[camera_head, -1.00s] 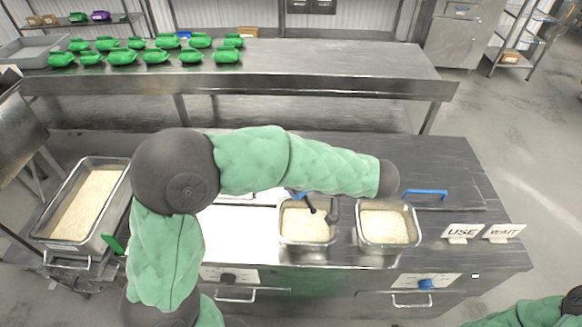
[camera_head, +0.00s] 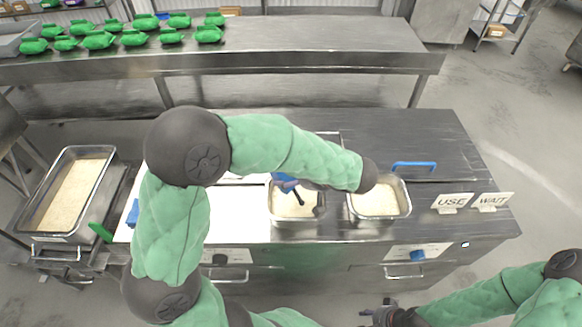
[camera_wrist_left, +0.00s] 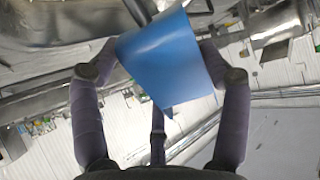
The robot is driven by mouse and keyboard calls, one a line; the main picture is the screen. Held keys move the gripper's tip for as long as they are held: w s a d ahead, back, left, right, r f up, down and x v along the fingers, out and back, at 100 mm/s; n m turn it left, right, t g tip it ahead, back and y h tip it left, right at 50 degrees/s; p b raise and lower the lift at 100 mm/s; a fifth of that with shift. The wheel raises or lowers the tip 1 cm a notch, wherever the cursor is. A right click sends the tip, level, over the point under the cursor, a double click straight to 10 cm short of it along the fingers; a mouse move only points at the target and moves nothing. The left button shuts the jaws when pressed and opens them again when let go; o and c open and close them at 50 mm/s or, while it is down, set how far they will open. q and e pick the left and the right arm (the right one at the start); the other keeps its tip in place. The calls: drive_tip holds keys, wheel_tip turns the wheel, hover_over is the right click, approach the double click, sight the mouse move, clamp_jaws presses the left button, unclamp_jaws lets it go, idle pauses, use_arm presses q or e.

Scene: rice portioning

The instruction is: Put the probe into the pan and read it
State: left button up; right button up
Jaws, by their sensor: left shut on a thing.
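My left gripper (camera_head: 294,190) is over the left small pan (camera_head: 293,222) of pale rice, pointing down. A bit of blue also shows at the gripper in the head view. The probe's tip is hidden, so I cannot tell whether it touches the rice. A second small rice pan (camera_head: 379,214) sits to the right. My right gripper (camera_head: 380,313) is low at the bottom edge, away from the pans; its fingers are unclear.
A large deep rice pan (camera_head: 105,209) stands at the left. USE (camera_head: 452,201) and WAIT (camera_head: 493,200) signs stand at the counter's right. A blue handle (camera_head: 413,164) is behind the right pan. Green packs (camera_head: 99,40) line the back table.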

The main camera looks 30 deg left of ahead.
use_arm(q)
drive_tip(key=shift+f+b, duration=0.35)
drive_tip(key=shift+f, duration=1.65)
idle(6.0)
